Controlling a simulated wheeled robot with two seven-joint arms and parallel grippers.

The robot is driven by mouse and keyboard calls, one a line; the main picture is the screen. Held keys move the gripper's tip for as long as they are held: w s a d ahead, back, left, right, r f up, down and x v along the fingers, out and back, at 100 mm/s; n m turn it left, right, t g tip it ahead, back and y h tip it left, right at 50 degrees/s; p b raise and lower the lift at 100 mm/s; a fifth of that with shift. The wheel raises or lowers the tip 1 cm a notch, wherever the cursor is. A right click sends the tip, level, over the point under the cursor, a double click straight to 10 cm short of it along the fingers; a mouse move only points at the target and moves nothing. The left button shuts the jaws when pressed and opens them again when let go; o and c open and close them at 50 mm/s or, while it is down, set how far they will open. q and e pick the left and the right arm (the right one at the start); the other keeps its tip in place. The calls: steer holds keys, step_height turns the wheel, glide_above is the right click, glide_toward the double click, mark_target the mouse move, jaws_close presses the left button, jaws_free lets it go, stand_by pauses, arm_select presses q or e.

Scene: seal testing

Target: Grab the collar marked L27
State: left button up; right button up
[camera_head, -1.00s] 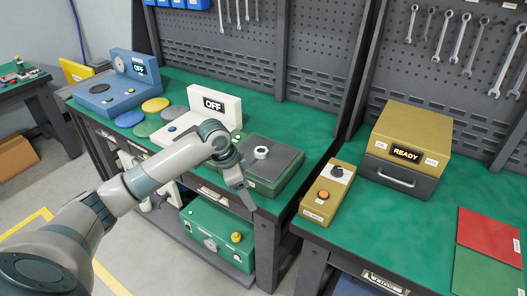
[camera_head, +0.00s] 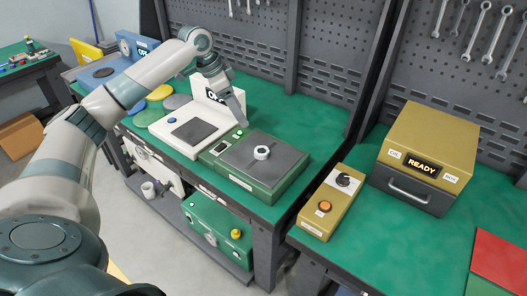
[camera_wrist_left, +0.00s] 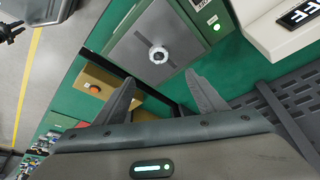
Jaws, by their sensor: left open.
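A small white ring-shaped collar (camera_head: 262,152) sits on the dark top plate of a green device (camera_head: 251,167) on the green bench. It also shows in the left wrist view (camera_wrist_left: 158,54), beyond my fingertips. No marking on it is readable. My left gripper (camera_head: 241,121) hangs behind and to the left of the collar in the head view, near the white OFF box. In the left wrist view my left gripper (camera_wrist_left: 161,78) is open and empty, its two fingers spread below the collar and apart from it. My right gripper does not show clearly.
A white OFF box (camera_head: 190,130) stands left of the green device, with coloured discs (camera_head: 160,92) beyond. A gold control box (camera_head: 331,203) and a gold READY case (camera_head: 429,148) stand to the right. A pegboard rises behind the benches.

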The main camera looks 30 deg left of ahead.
arm_select(q)
steer(key=p, duration=0.4)
glide_above(260, 151)
steer(key=s+a, duration=0.2)
steer(key=f, duration=1)
steer(key=shift+w+d+f, duration=0.2)
steer(key=shift+w+f, duration=0.05)
steer(key=shift+f, duration=0.45)
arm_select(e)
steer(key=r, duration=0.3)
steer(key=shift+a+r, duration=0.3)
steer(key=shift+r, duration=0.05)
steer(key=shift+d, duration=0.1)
arm_select(q)
steer(key=shift+w+d+f+p, duration=0.1)
steer(key=shift+d+f+p, duration=0.1)
steer(key=shift+f+p, duration=0.3)
steer(key=x, duration=0.1)
steer(key=p+x, duration=0.1)
steer(key=x, duration=0.1)
steer(key=shift+s+a+f, duration=0.15)
steer(key=shift+s, duration=0.05)
steer(key=shift+w+f, duration=0.15)
steer(key=shift+f, duration=0.35)
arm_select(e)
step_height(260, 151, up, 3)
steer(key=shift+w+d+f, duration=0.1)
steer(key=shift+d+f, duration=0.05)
